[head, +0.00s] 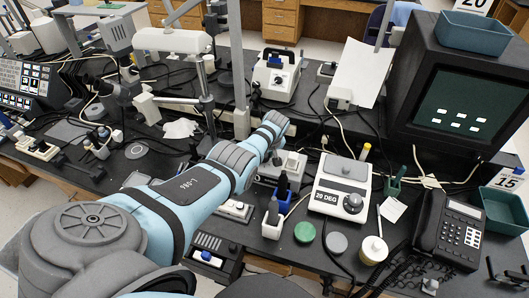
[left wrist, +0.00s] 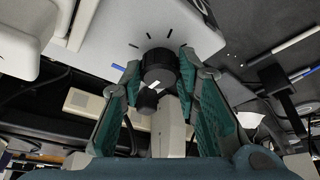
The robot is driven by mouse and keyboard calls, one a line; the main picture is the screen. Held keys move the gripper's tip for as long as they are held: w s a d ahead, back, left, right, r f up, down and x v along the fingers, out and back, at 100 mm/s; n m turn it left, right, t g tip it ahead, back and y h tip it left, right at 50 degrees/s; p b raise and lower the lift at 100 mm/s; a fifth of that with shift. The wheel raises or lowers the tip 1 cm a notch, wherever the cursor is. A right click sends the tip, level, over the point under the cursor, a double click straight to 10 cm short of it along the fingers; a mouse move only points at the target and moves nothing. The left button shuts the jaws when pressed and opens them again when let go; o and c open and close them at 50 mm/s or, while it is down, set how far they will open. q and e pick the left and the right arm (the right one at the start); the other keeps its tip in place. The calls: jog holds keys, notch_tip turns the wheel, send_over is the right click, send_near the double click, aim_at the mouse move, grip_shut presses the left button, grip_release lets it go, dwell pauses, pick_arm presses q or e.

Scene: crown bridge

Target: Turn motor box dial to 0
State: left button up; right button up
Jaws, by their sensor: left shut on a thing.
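In the left wrist view a pale box face (left wrist: 105,40), which I take for the motor box, carries a round black dial (left wrist: 158,65) with short black tick marks around it. My left gripper (left wrist: 160,76) has its teal-padded fingers on both sides of the dial and is shut on it. I cannot read which mark the dial points to. In the head view my left arm reaches to mid-bench, and its gripper (head: 278,157) is small and dark over a grey box (head: 291,166). The dial cannot be made out there. My right gripper is not in view.
A white box marked 20 DEG (head: 340,188) stands just right of my gripper. A white device with a blue knob (head: 277,73) stands behind. Cables cross the crowded bench.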

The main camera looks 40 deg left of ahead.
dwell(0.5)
pick_arm(q)
jog(key=o, duration=1.2)
jog(key=shift+c, duration=0.2)
jog(key=shift+d+r, duration=0.2)
jog(key=shift+r, duration=0.4)
jog(key=v, duration=1)
jog(key=shift+d+r, duration=0.2)
jog(key=shift+r, duration=0.15)
jog(key=shift+s, duration=0.1)
